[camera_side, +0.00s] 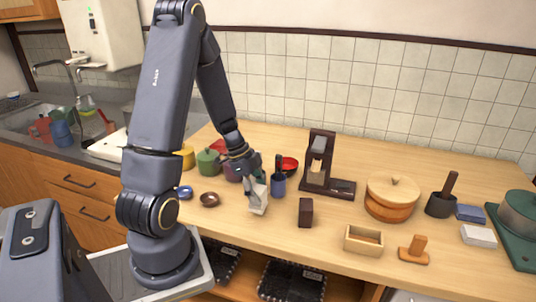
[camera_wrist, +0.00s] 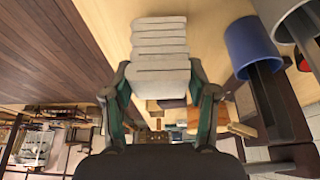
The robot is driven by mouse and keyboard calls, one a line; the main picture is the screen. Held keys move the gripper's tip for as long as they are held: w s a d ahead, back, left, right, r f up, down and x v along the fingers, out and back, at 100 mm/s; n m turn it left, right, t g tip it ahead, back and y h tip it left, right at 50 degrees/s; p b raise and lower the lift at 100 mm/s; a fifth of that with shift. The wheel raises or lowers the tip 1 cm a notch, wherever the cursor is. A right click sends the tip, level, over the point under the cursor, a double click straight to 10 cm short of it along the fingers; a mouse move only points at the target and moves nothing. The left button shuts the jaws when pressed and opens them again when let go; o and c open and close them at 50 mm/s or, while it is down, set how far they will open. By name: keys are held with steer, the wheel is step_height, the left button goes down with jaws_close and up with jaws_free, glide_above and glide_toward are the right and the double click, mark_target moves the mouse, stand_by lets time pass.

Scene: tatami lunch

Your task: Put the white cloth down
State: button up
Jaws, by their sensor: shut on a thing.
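The white cloth (camera_side: 258,205) is a small folded stack in my gripper, near the table's front edge and left of the middle. In the wrist view the folded white cloth (camera_wrist: 160,48) shows several layers between the two green-grey fingers. My gripper (camera_side: 255,192) is shut on it from both sides, and it also shows in the wrist view (camera_wrist: 160,80). I cannot tell whether the cloth's lower edge touches the wooden table (camera_side: 340,218) or hangs just above it.
A blue cup (camera_side: 278,185) stands close to the right of my gripper, also in the wrist view (camera_wrist: 250,47). A small brown bowl (camera_side: 209,200) is to the left, a dark block (camera_side: 306,212) to the right. A dark wooden stand (camera_side: 317,165) is behind. Bare tabletop lies between them.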

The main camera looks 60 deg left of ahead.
steer(key=shift+f, duration=1.4)
steer(key=shift+f, duration=0.2)
steer(key=o, duration=1.1)
steer(key=shift+o, duration=0.2)
steer(key=shift+r, duration=0.15)
